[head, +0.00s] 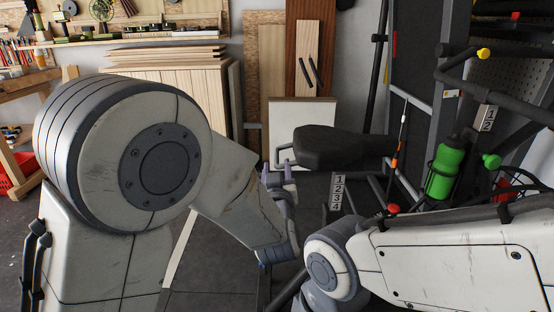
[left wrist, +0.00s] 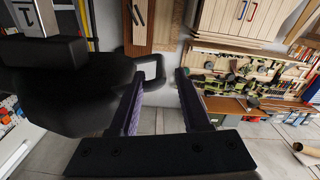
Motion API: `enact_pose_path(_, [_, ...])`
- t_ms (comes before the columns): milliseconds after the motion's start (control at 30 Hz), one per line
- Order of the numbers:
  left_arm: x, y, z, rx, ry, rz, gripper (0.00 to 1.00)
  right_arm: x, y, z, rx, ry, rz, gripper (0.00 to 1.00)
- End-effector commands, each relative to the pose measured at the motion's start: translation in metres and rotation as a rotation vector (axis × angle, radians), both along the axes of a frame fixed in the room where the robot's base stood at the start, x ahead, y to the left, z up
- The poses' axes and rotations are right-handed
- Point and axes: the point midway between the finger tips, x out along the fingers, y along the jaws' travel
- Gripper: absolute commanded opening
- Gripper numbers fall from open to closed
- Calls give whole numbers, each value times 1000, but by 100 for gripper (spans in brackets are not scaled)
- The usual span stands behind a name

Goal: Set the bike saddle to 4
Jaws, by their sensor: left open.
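The black bike saddle (head: 342,146) stands in the middle of the head view, with a loop-shaped handle (head: 284,153) at its left end. A plate with the numbers 1 to 4 (head: 337,193), 1 on top, is below the saddle; I cannot tell which number the saddle is set to. My left gripper (head: 279,176) is open, just below and in front of the handle. In the left wrist view the saddle (left wrist: 70,90) fills the left side, and the handle (left wrist: 154,70) shows between and beyond the open fingertips, with nothing gripped. My right gripper is hidden.
The dark machine frame (head: 425,100) rises at right with a yellow knob (head: 484,53), a red knob (head: 393,209), a green bottle (head: 446,170) and a 1-2 plate (head: 488,118). Boards (head: 302,110) lean against the wall behind. A workbench (left wrist: 250,110) shows in the left wrist view.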

Motion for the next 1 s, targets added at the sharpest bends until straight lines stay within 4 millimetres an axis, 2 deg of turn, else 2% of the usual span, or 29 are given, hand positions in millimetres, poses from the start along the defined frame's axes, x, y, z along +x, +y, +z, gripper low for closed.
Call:
enact_pose_path(33, [-12, -1, 2, 1, 0, -4, 47, 0, 0, 3, 0, 0, 0, 57])
enact_pose_path(200, [-41, -1, 1, 1, -1, -4, 47, 0, 0, 6, 0, 0, 0, 57])
enact_pose_path(400, [-56, -1, 0, 0, 0, -2, 47, 0, 0, 7, 0, 0, 0, 57])
enact_pose_path(767, [-56, 1, -1, 0, 9, -3, 47, 0, 0, 7, 0, 0, 0, 57])
enact_pose_path(867, [-51, 8, -11, 1, 69, -20, 47, 0, 0, 7, 0, 0, 0, 57])
enact_pose_path(1000, [-46, 28, -46, 15, 271, -76, 47, 0, 0, 7, 0, 0, 0, 57])
